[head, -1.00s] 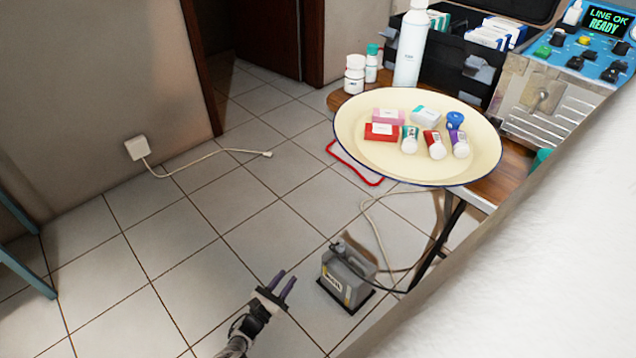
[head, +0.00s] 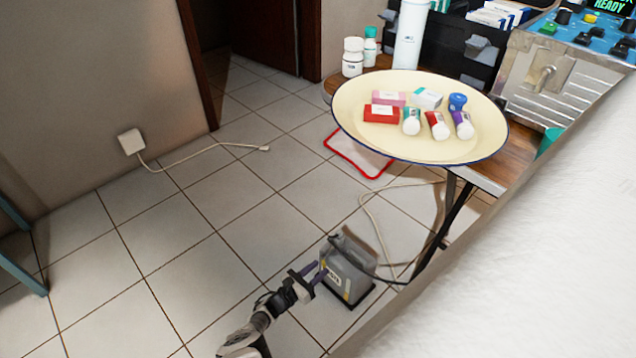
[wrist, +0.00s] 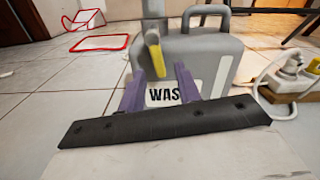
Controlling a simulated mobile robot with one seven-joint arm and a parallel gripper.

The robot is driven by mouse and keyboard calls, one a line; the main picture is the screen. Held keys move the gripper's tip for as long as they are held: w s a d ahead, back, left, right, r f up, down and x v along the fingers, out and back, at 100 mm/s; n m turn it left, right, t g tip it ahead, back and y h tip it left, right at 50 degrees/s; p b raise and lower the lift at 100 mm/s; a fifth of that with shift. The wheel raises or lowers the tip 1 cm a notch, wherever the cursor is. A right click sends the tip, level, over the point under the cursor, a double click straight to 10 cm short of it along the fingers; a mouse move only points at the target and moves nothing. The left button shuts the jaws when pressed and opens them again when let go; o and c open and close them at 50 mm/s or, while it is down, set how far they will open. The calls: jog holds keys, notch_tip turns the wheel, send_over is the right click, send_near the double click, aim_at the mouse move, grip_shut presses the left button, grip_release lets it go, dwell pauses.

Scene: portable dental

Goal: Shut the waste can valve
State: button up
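The grey waste can (head: 350,282) stands on the tiled floor below the table. In the wrist view the can (wrist: 205,60) fills the upper middle, with a label reading "WAS". A grey valve body sticks out of its front, with a yellow valve lever (wrist: 155,55) hanging down, slightly tilted. My gripper (head: 316,272) is beside the can's left side in the head view. In the wrist view my gripper (wrist: 158,72) has its two purple fingers apart, one on each side of the lever's lower end. I cannot tell whether either finger touches it. Nothing is held.
A cable runs from the can toward the table (head: 490,172). A cream tray (head: 350,120) with small boxes and bottles lies on the table. A power strip (wrist: 290,85) sits right of the can. A red-edged mat (head: 360,158) lies behind. The floor to the left is mostly clear.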

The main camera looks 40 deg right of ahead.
jog(key=shift+d, duration=0.45)
jog(key=shift+c, duration=0.3)
grip_shut()
jog(key=shift+r+n, duration=0.1)
jog(key=shift+n, duration=0.2)
jog(key=shift+s+r+n+p, duration=0.35)
jog(key=shift+s+r+n, duration=0.2)
jog(key=shift+n, duration=2)
jog(key=shift+s+r+n+p, duration=0.3)
jog(key=shift+s+r+n, duration=0.3)
jog(key=shift+n, duration=2)
jog(key=shift+s+r+n+p, duration=0.4)
jog(key=shift+r+n, duration=0.25)
jog(key=shift+n, duration=1.9)
